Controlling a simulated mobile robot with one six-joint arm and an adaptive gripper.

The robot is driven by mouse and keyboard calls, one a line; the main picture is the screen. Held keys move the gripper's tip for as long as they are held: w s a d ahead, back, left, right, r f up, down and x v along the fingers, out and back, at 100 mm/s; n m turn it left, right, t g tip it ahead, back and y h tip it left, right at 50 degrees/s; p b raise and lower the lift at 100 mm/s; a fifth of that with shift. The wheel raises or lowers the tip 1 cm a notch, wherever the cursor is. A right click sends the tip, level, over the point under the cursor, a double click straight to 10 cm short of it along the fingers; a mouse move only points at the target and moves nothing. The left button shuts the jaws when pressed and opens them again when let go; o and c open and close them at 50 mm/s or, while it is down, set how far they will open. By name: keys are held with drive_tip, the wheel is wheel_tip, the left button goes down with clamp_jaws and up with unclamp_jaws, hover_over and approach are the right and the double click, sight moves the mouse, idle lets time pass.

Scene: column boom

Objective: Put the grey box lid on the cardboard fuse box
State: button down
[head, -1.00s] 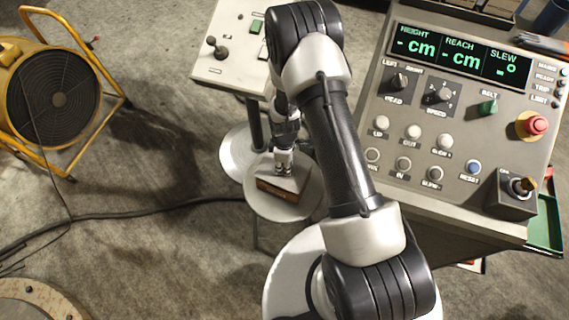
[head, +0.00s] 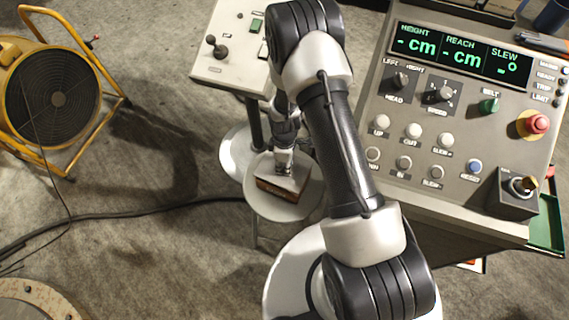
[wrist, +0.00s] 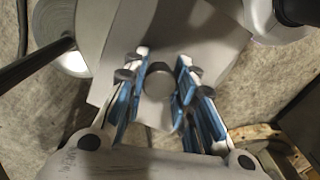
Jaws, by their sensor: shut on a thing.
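The cardboard fuse box (head: 277,191) is a small brown box on a round white stool top (head: 283,213), seen in the head view beyond my arm. The grey box lid (head: 294,180) is a pale flat plate directly over the box. I cannot tell whether it touches the rim all round. My gripper (head: 286,168) is above it, pointing down. In the wrist view, the blue-padded fingers of my gripper (wrist: 162,76) are shut around the round knob of the lid (wrist: 102,95). The box is not clearly seen in that view.
A grey control console (head: 450,160) with a green display stands close at right. A pale panel with a lever (head: 232,65) is behind the stool. A yellow fan (head: 55,95) stands at left, and a black cable (head: 150,212) crosses the floor.

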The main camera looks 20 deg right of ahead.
drive_tip(key=shift+f, duration=0.1)
idle(0.3)
drive_tip(key=shift+f+b, duration=0.5)
drive_tip(key=shift+b, duration=0.05)
drive_tip(key=shift+f, duration=0.2)
drive_tip(key=shift+f+b, duration=0.5)
drive_tip(key=shift+b, duration=0.1)
idle(0.3)
drive_tip(key=c, duration=1.2)
unclamp_jaws()
drive_tip(key=shift+c, duration=0.2)
